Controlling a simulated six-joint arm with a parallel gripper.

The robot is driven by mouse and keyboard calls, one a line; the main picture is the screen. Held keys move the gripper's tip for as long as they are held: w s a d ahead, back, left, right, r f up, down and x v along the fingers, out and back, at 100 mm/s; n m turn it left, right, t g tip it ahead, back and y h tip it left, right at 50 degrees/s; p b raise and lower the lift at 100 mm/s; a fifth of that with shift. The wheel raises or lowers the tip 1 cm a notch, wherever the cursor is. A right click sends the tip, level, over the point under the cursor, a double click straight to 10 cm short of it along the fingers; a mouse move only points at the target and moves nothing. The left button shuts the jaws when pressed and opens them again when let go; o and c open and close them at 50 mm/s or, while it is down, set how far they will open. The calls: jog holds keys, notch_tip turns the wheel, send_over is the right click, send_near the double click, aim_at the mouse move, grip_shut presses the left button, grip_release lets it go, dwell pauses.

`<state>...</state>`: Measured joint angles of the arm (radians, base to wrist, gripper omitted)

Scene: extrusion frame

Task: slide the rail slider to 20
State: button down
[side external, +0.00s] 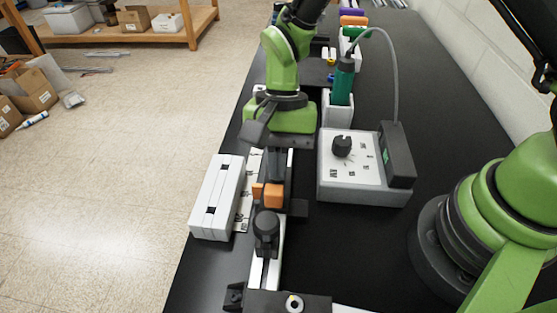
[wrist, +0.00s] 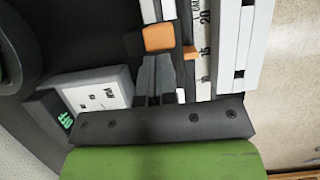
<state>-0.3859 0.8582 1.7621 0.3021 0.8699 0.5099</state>
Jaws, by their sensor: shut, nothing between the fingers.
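The rail slider (side external: 273,195) is an orange block on the pale metal rail (side external: 257,277); it also shows in the wrist view (wrist: 158,38). Its small orange pointer (wrist: 190,58) lies at or close to the 15 mark on the white scale (wrist: 203,75). The 20 mark is farther up in the wrist view, toward the near end of the rail in the side view. My gripper (side external: 275,176) has its dark fingers together, with the tips (wrist: 157,58) right against or very close to the slider's far side. Contact is hard to tell.
A black knob (side external: 266,226) stands on the rail nearer the side camera than the slider. A white slotted block (side external: 217,197) lies left of the scale. A grey dial box (side external: 350,185) stands to the right, with a green tool (side external: 343,82) in a holder behind it.

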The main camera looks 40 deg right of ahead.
aim_at(275, 190)
jog(key=shift+s+a, duration=1.65)
jog(key=shift+s, duration=0.05)
